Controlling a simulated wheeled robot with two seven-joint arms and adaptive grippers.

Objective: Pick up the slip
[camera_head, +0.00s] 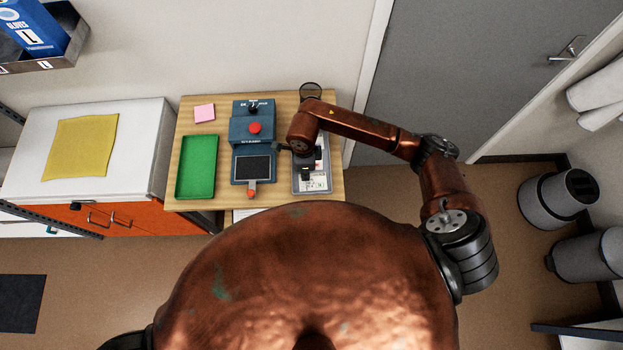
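A grey tray (325,188) at the right end of the wooden bench holds white printed paper (313,183), which may be the slip. A small pink paper square (204,113) lies flat at the back left of the bench. I cannot tell for sure which paper is the slip. My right arm reaches in from the right, and its dark gripper (306,172) points down over the grey tray. The wrist hides part of the tray, and the fingers are too small to read. My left gripper is not in view.
A blue device (252,131) with a red button and dark screen stands mid-bench, left of the grey tray. A green tray (196,167) lies farther left. A dark mesh cup (310,91) stands at the back right. A white cabinet with a yellow cloth (80,147) adjoins the bench.

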